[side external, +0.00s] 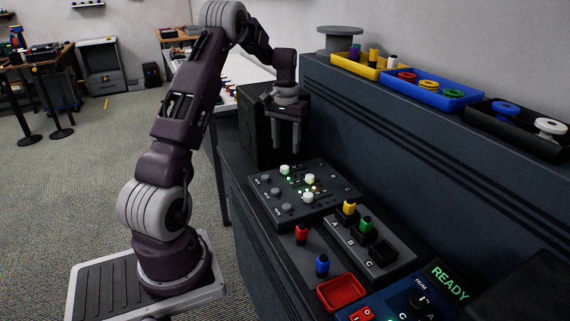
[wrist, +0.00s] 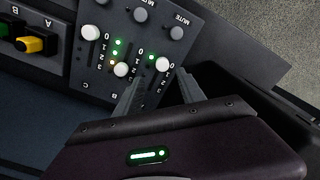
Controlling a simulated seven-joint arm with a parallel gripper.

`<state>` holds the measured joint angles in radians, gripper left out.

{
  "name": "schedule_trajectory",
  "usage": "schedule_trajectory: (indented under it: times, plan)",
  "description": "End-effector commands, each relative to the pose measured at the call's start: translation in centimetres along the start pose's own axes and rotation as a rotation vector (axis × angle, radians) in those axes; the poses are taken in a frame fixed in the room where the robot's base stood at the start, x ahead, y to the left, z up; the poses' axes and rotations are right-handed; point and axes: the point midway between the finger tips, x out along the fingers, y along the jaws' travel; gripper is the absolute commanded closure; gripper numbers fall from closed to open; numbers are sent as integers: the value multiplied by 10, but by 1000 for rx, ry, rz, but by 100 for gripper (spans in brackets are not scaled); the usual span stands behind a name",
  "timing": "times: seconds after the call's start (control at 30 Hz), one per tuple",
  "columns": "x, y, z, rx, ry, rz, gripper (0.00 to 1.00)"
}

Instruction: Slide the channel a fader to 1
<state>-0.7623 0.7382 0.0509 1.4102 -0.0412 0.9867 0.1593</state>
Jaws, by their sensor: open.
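The dark mixer panel (side external: 335,190) has three white fader knobs. Going by the letters C and B in the wrist view, the channel A knob is the rightmost one (wrist: 162,64), and it is the far-left one in the side view (side external: 285,170). It sits near the 0 end of its track; its scale is partly hidden. My gripper (side external: 285,148) is open, pointing down above this knob. In the wrist view its fingers (wrist: 160,93) lie to either side of the track below the knob, holding nothing. The B knob (wrist: 121,69) is partway along; the C knob (wrist: 92,32) is near 0.
Grey mute knobs (wrist: 177,33) line the panel. Green lights glow beside the faders. A connector block (side external: 375,245) with yellow and green plugs stands in front of the panel, near red and blue plugs and a red tray (side external: 340,292). A dark box stands behind my gripper.

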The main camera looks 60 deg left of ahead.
Motion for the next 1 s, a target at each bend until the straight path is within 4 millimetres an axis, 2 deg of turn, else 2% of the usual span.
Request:
schedule_trajectory:
  times: [0.07,0.4,0.53,0.73,0.97,1.0]
  plan:
    - [12,-6,-2,-10,-10,1,53]
    - [71,-6,-2,-10,-10,1,53]
    - [78,-5,-2,-10,-9,1,53]
    - [78,-5,-2,-9,-8,1,53]
    - [78,-5,-2,-9,-7,1,99]
    - [78,-5,-2,-9,-7,1,100]
